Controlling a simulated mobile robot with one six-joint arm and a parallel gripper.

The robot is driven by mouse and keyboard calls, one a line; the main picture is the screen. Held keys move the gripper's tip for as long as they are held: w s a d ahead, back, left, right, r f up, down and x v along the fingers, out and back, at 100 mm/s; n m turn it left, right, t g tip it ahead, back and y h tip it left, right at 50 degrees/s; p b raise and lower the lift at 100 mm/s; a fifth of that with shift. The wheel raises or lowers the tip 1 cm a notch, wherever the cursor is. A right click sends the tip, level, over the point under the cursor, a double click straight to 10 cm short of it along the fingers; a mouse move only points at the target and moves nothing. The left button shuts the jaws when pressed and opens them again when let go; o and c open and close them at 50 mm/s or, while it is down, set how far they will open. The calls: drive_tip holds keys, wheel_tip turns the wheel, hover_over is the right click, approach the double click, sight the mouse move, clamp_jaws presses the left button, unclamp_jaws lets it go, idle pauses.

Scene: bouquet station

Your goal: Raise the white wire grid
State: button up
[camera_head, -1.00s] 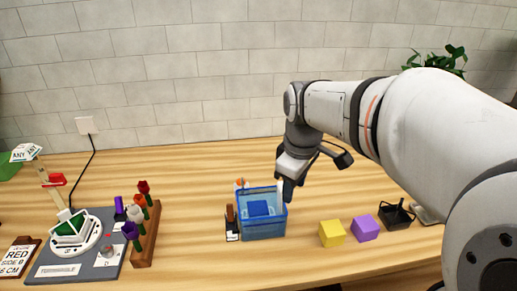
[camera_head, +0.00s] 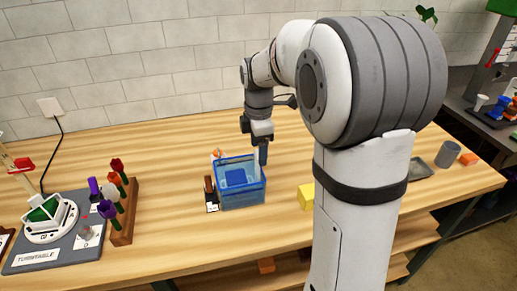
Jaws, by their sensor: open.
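A see-through blue tub (camera_head: 242,196) stands on the wooden table with a darker blue block (camera_head: 236,178) showing inside it. I cannot clearly make out a white wire grid. A narrow pale upright piece (camera_head: 257,166) shows at the tub's right side, and I cannot tell whether it is part of the grid. My gripper (camera_head: 263,156) points down at the tub's back right corner, close to this pale piece. It is open. My fingers are small and seen from the side, so I cannot tell whether they touch the piece.
A dark brown upright item (camera_head: 209,188) stands just left of the tub. A yellow block (camera_head: 306,196) is to the right, partly behind my arm. A wooden rack of flowers (camera_head: 124,212) and a turntable (camera_head: 50,225) are at the left. A grey cup (camera_head: 447,154) stands far right.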

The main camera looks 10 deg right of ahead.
drive_tip(key=shift+f, duration=0.5)
drive_tip(key=shift+c, duration=0.3)
drive_tip(key=c, duration=1.3)
wheel_tip(320, 180, up, 8)
drive_tip(key=p, duration=0.5)
drive_tip(key=shift+c, duration=0.2)
drive_tip(key=shift+w, duration=0.1)
drive_tip(key=o, duration=1)
drive_tip(key=shift+r, duration=0.1)
drive_tip(key=shift+o, duration=2)
